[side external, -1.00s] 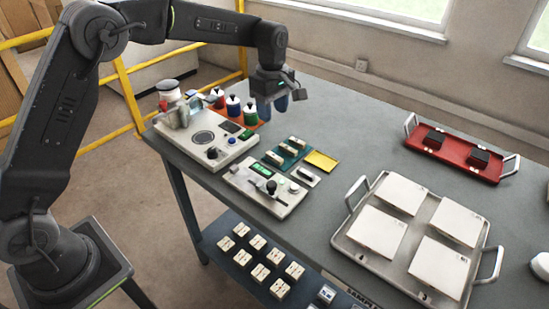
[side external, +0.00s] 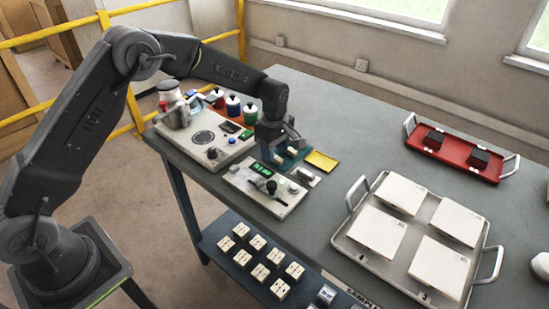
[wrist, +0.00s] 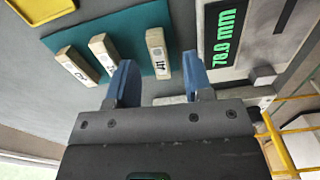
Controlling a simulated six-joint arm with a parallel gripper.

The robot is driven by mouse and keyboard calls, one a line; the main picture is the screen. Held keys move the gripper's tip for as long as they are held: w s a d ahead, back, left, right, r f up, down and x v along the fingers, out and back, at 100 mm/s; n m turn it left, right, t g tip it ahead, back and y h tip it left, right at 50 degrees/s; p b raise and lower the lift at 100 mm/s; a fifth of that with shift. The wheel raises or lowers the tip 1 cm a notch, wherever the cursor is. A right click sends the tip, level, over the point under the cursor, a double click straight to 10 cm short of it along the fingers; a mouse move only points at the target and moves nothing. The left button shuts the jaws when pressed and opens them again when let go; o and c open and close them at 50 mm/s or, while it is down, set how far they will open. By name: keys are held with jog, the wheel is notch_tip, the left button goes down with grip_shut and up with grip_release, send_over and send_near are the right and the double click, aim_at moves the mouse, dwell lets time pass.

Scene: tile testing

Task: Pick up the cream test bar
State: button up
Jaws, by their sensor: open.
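Three cream test bars lie on a teal mat (wrist: 93,25) in the wrist view. One bar (wrist: 154,40) sits between the two blue fingers of my gripper (wrist: 158,59), with space on both sides. The other two, a middle bar (wrist: 104,46) and an outer bar (wrist: 76,66), lie to the left of the fingers. Each bar has a small dark mark that I cannot read surely. My gripper is open and holds nothing. In the side view my gripper (side external: 272,153) is low over the mat (side external: 294,159) and hides part of it and the bars.
A gauge box (side external: 265,190) stands close beside the mat; its display (wrist: 223,40) reads 78.0 mm. A yellow tray (side external: 320,161) is on the mat's other side. Coloured pots (side external: 234,106) stand behind. A tray of white tiles (side external: 345,240) and a red tray (side external: 420,149) are to the right.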

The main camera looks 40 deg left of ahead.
jog(key=shift+f, duration=0.75)
jog(key=shift+c, duration=0.3)
grip_shut()
